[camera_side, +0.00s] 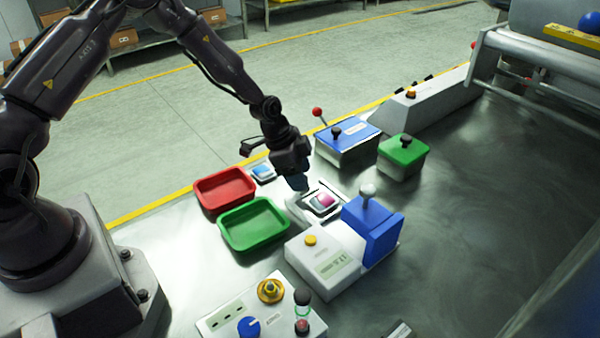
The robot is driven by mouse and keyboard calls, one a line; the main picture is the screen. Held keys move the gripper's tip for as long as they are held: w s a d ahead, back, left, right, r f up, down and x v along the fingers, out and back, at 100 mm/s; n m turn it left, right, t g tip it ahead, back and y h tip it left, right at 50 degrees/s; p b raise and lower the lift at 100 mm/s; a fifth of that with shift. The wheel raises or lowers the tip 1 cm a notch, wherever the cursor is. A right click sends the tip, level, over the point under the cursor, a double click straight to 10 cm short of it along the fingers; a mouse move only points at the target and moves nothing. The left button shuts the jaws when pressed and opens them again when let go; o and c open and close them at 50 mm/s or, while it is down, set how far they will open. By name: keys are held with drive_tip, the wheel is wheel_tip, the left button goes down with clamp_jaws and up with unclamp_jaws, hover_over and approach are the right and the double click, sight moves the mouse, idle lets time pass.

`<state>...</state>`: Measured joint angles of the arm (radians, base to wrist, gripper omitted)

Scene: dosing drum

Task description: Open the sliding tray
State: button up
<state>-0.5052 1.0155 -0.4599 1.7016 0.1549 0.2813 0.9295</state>
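My gripper (299,184) points down at the middle of the bench, just above or at the back left edge of a small light-coloured tray-like part (302,209). A pink item (322,201) lies in that part, which may be the sliding tray. I cannot tell how far out it is. The part sits close behind a white machine (325,265) with a yellow button and a display. A blue block (370,232) with a grey-knobbed lever stands on the machine's right. The fingers are small and dark here, so their opening and any contact are unclear.
A red bin (225,190) and a green bin (254,224) stand left of my gripper. A blue-lidded box (347,138) and a green-lidded box (403,153) stand behind right. A control panel (262,312) is at the front. The bench (470,200) is clear on the right.

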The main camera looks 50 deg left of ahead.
drive_tip(key=v, duration=1.3)
drive_tip(key=s+d+r+n+t+y, duration=0.1)
drive_tip(key=s+r+n, duration=0.3)
drive_tip(key=s+r, duration=0.6)
drive_tip(key=s+d+r+n+t+y, duration=0.1)
drive_tip(key=s+d+r+n, duration=0.3)
drive_tip(key=s+r, duration=0.5)
drive_tip(key=s+n+y, duration=0.1)
drive_tip(key=s, duration=0.3)
drive_tip(key=shift+s+d+r, duration=0.25)
drive_tip(key=shift+s+r, duration=0.05)
drive_tip(key=shift+r, duration=0.05)
